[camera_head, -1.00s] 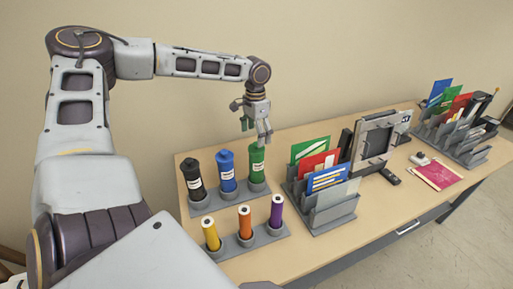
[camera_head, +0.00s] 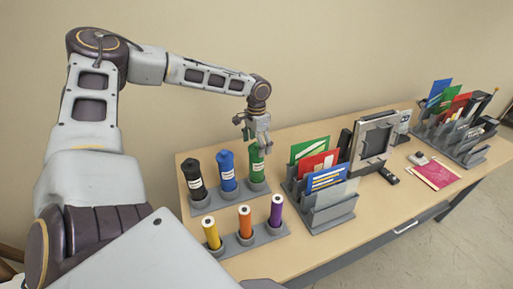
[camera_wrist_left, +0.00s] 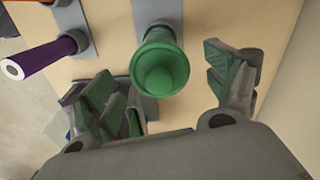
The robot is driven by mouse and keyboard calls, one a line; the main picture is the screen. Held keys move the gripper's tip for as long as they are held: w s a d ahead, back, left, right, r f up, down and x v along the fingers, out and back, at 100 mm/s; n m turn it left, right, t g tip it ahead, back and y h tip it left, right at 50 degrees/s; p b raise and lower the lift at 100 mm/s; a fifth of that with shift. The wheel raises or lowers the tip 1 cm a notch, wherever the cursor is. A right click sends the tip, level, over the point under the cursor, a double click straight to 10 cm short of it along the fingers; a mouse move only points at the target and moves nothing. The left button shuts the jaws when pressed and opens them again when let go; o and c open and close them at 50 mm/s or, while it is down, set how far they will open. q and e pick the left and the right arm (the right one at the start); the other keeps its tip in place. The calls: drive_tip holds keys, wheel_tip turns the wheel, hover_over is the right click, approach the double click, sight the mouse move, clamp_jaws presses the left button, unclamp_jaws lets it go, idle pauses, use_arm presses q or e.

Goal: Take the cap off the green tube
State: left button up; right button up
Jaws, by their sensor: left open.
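The green tube (camera_head: 256,168) stands upright in a grey holder at the back of the table, with a white label on its side. Its green cap (camera_wrist_left: 160,70) is on top and shows from above in the left wrist view, between the two finger pads. My left gripper (camera_head: 255,138) is open over the tube's top, pointing down. In the left wrist view the open left gripper (camera_wrist_left: 165,95) has one finger on each side of the cap, apart from it. In the head view the fingers partly hide the cap. My right gripper is not in view.
A blue tube (camera_head: 227,172) and a black tube (camera_head: 194,178) stand left of the green one. Yellow (camera_head: 211,233), orange (camera_head: 245,222) and purple (camera_head: 276,211) tubes stand in front. A file rack (camera_head: 330,205) is close on the right.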

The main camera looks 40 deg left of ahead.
use_arm(q)
drive_tip(key=shift+c, duration=0.2)
drive_tip(key=c, duration=0.9)
drive_tip(key=shift+r, duration=0.15)
wheel_tip(320, 180, up, 18)
drive_tip(key=b, duration=0.2)
idle(0.7)
